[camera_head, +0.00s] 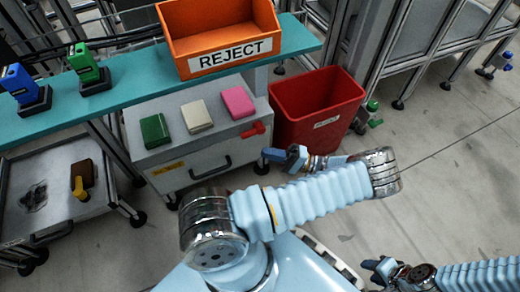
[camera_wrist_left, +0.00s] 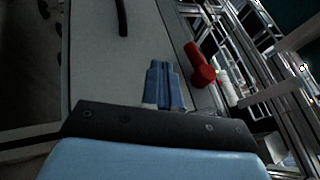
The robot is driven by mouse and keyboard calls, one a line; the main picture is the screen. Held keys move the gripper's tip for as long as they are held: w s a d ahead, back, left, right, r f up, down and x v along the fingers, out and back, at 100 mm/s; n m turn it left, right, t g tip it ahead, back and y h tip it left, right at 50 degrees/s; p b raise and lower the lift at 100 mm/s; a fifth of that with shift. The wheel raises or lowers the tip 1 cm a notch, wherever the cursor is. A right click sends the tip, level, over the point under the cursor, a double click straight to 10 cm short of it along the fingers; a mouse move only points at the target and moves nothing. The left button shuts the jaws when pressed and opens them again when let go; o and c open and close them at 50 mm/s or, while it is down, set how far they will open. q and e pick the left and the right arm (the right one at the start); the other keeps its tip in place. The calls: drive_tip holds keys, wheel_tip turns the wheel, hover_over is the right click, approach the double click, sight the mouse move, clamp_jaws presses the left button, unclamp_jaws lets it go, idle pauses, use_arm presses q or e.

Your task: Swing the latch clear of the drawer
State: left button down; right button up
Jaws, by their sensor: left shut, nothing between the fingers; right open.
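The drawer (camera_head: 195,172) is the front of a grey cabinet, with a black handle (camera_head: 211,167) that also shows in the left wrist view (camera_wrist_left: 122,17). The red latch (camera_head: 253,130) sits at the upper right of the drawer front, its arm lying roughly sideways. In the left wrist view the latch (camera_wrist_left: 200,65) is right of the fingers and apart from them. My left gripper (camera_head: 270,155) is shut and empty, in front of the cabinet's right end, a little below the latch. My right gripper (camera_head: 372,265) is open at the lower right, far from the drawer.
A red bin (camera_head: 318,105) stands right of the cabinet, close to my left gripper. Green, cream (camera_head: 196,116) and pink blocks lie on the cabinet top. An orange REJECT bin (camera_head: 220,40) stands on the teal shelf (camera_head: 140,85) above. Clear floor lies to the right.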

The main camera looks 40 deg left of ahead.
use_arm(q)
drive_tip(key=v, duration=0.6)
drive_tip(key=shift+r, duration=0.1)
drive_tip(key=shift+d, duration=0.15)
